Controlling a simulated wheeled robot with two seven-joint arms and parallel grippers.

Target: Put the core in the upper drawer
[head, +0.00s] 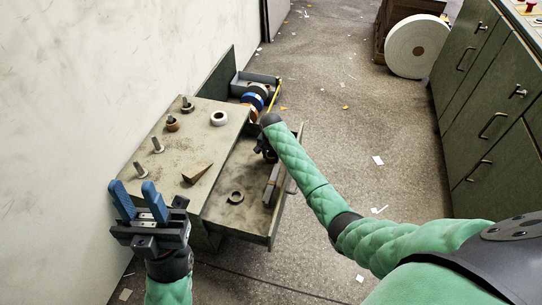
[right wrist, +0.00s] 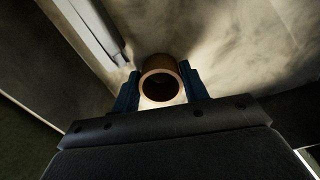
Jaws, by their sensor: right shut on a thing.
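A brown hollow core (right wrist: 158,64) shows in the right wrist view, between the two blue fingers of my right gripper (right wrist: 160,82), which is shut on it. In the head view my right gripper (head: 268,153) is over the far part of an open drawer (head: 222,216), and its fingers and the core are mostly hidden by my arm. I cannot tell whether the core touches the drawer floor. The drawer is pulled out to the right below the bench top. My left gripper (head: 134,190) is open and empty at the bench's near left corner.
The bench top (head: 215,150) holds pegs, a white roll (head: 219,118) and a brown wedge (head: 197,172). A dark ring (head: 235,197) and a grey bar (head: 271,186) lie in the drawer. Blue and other rolls (head: 254,98) stand behind. Green cabinets (head: 485,110) line the right; open floor lies between.

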